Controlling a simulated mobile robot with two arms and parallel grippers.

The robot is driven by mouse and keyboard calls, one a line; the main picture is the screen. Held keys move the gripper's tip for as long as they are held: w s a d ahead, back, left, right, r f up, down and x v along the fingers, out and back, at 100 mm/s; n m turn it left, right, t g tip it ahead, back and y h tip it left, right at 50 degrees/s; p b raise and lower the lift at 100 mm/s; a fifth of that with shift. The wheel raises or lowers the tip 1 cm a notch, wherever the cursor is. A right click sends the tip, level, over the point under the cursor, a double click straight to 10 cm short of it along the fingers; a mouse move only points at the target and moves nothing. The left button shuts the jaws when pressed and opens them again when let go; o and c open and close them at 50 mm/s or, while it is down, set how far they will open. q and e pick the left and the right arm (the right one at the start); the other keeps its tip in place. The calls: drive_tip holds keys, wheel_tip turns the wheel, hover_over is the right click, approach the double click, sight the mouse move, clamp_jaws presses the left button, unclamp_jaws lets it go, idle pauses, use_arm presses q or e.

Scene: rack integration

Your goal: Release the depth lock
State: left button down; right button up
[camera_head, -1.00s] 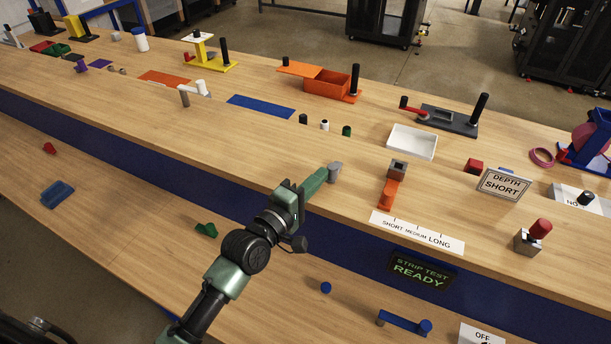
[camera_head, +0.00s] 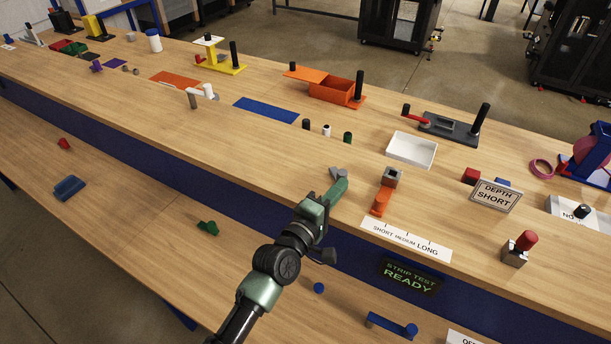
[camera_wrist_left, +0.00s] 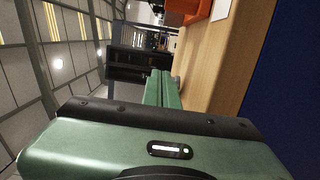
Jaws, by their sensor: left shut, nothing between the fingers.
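My left gripper (camera_head: 339,186) is shut and empty, its fingertips at a small grey piece (camera_head: 338,173) on the bench top. I cannot tell whether they touch it. In the left wrist view the shut green fingers (camera_wrist_left: 162,90) point at the grey piece (camera_wrist_left: 176,82), which they partly hide. To its right stands an orange slider piece (camera_head: 380,202) with a grey square block (camera_head: 392,178) behind it. The depth scale (camera_head: 405,240) reads SHORT, MEDIUM, LONG. A sign (camera_head: 484,195) reads DEPTH SHORT. No part is labelled as the lock. My right gripper is out of view.
A white tray (camera_head: 411,150) and small dark and white cylinders (camera_head: 327,130) stand behind. A red-topped grey block (camera_head: 516,248) is at the right. A display (camera_head: 410,277) on the bench front reads STRIP TEST READY. Bare wood lies left of my gripper.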

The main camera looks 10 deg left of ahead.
use_arm(q)
drive_tip(key=shift+d+r+n+t+y, duration=0.15)
drive_tip(key=shift+d+n+t+y, duration=0.15)
drive_tip(key=shift+n+y, duration=0.1)
drive_tip(key=shift+w+d+p, duration=0.3)
drive_tip(key=shift+d+p, duration=0.3)
drive_tip(key=shift+w+d, duration=0.1)
drive_tip(key=shift+d, duration=0.2)
idle(0.6)
